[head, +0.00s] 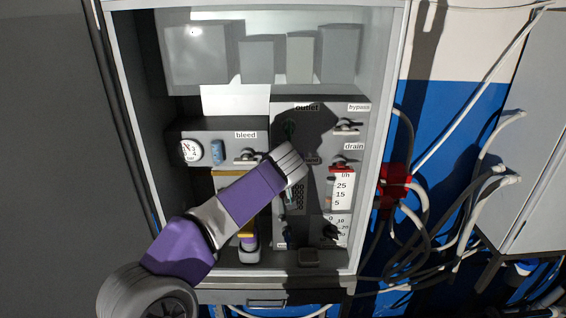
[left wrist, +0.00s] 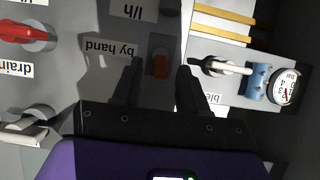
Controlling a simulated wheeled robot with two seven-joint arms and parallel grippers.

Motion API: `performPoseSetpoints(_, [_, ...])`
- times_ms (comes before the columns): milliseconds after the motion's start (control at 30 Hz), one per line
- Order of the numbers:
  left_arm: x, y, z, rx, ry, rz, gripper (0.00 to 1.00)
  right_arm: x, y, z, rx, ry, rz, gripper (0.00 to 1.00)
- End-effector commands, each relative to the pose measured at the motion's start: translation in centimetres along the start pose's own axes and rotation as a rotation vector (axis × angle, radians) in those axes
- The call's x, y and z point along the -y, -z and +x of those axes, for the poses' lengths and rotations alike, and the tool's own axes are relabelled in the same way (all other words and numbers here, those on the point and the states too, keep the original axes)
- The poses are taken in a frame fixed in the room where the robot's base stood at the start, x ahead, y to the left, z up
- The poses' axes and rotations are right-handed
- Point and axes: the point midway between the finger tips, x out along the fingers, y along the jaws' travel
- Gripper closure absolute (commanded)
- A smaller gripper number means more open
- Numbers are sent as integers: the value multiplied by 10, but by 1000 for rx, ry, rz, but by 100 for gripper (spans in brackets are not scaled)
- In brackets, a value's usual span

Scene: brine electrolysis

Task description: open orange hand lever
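My right gripper is not in view.
The bleed valve's white handle (left wrist: 225,67), blue part (left wrist: 258,80) and gauge (left wrist: 284,88) sit right of the fingers. The red drain handle (left wrist: 22,33) and a white handle (left wrist: 25,130) are left. Cabinet side walls (head: 383,90) bound the space.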

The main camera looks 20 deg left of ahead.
Motion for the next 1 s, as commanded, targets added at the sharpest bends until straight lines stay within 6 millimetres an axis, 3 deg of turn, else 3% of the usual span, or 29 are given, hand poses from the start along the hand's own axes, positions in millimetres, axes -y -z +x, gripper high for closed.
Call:
performPoseSetpoints(300, [0,-1,-3,1,0,1,57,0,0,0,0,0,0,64])
performPoseSetpoints(700, [0,0,-63,0,-1,0,57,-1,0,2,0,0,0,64])
performPoseSetpoints(1000, [0,-1,-76,1,0,1,57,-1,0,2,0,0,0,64])
